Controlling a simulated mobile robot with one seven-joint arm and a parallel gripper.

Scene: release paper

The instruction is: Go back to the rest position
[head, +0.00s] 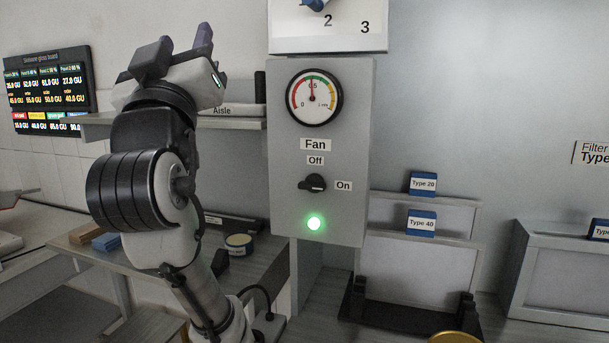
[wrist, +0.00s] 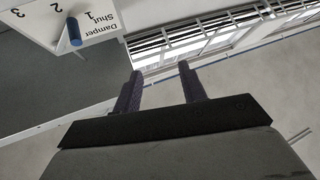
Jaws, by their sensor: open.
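My arm rises from the lower middle of the head view, bent, with my gripper (head: 185,36) at its top, left of the grey fan panel (head: 322,205). The two dark fingers are apart and point up. In the wrist view my gripper (wrist: 160,73) shows its fingers spread with nothing between them. They point toward a window with blinds (wrist: 205,28), seen tilted. No object is held.
The fan panel has a gauge (head: 314,97), a black knob (head: 313,183) and a lit green lamp (head: 314,223). A shelf (head: 240,123) lies behind my gripper. A damper dial's blue handle (wrist: 74,32) shows upper left in the wrist view. Filter frames (head: 420,213) stand right.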

